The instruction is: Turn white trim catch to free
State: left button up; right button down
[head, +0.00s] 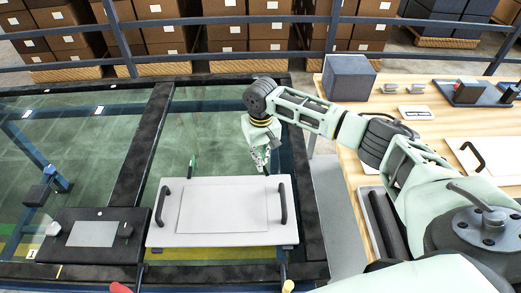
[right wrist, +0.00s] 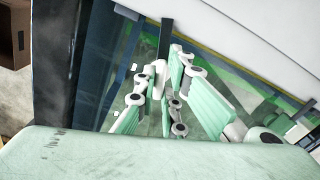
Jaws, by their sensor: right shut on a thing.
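The white trim (head: 220,240) is a flat pale panel with a black handle at each side, lying on the dark frame. It fills the upper right of the right wrist view (right wrist: 255,35). My right gripper (head: 264,165) points down at the trim's back edge, toward the right corner. It is shut on a thin dark upright piece (right wrist: 166,38), which looks like the catch; the fingers largely hide it in the head view. Whether the catch is turned cannot be told. My left gripper is not in view.
A dark panel with a grey screen (head: 92,233) lies to the left. A wooden bench (head: 350,115) with a grey block (head: 349,78) stands at right. Railings (head: 200,20) and boxes are behind.

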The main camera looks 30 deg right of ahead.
jog(key=n+p, duration=0.1)
jog(key=n, duration=0.1)
jog(key=n+p, duration=0.1)
jog(key=p, duration=0.1)
jog(key=shift+r+n, duration=0.2)
jog(key=shift+n, duration=0.2)
jog(key=n+p, duration=0.2)
jog(key=n, duration=0.1)
jog(key=shift+d+n, duration=0.1)
jog(key=shift+n, duration=0.2)
jog(key=n+p, duration=0.1)
jog(key=n, duration=0.2)
jog(key=shift+w+f+n, duration=0.1)
jog(key=shift+w+n, duration=0.05)
jog(key=shift+n, duration=1.75)
jog(key=shift+p, duration=0.3)
jog(key=c, duration=1.8)
grip_release()
jog(key=shift+f, duration=0.1)
jog(key=shift+c, duration=0.2)
jog(key=shift+d, duration=0.1)
